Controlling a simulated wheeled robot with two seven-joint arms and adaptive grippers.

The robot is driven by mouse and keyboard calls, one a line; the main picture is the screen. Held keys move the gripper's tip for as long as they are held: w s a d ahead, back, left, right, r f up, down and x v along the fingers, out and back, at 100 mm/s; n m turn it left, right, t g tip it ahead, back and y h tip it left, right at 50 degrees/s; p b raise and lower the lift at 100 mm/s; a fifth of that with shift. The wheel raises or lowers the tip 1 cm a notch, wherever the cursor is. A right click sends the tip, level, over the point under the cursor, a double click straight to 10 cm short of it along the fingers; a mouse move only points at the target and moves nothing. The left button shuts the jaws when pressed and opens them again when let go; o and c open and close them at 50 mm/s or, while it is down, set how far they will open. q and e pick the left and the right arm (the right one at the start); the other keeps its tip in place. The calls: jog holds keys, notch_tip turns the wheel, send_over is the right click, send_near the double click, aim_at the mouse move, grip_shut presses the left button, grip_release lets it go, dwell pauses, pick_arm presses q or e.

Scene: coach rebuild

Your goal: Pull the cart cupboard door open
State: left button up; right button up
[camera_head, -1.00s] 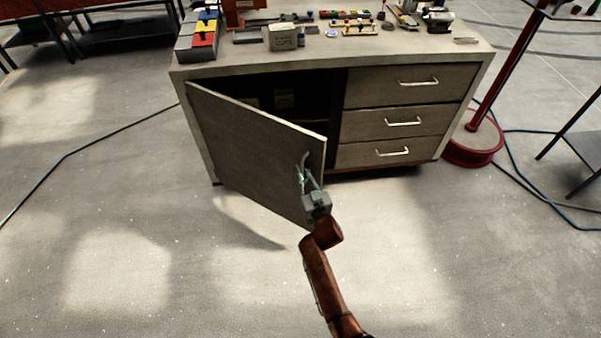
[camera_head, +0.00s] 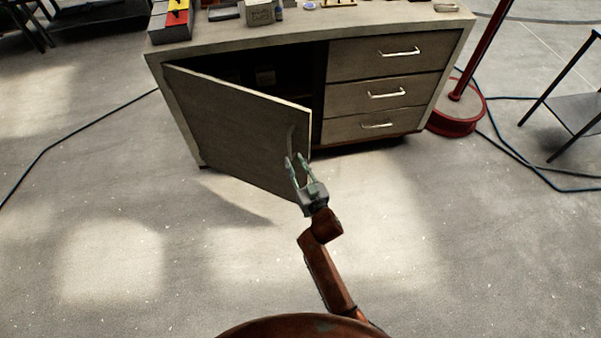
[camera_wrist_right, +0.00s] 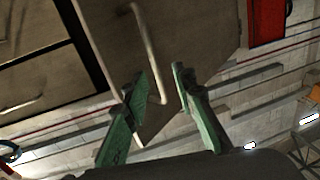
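The cart cupboard door (camera_head: 230,125) stands well open, swung out toward me from its left side, with the dark inside showing behind it. Its curved metal handle (camera_head: 291,140) is near the door's free right edge. The handle also shows in the right wrist view (camera_wrist_right: 148,45). My right gripper (camera_head: 295,160) is at the lower end of the handle, its fingers spread apart. In the right wrist view the handle's lower end lies in the gap between the green fingertips (camera_wrist_right: 160,72), with clear space around it. My left gripper is not in view.
Three drawers with handles (camera_head: 385,94) are right of the cupboard opening. Several items lie on the cart top (camera_head: 225,40). A red stand base (camera_head: 455,117), cables and a dark table (camera_head: 565,110) are at the right. The floor before the door is clear.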

jog(key=v, duration=0.5)
jog(key=shift+s, duration=0.1)
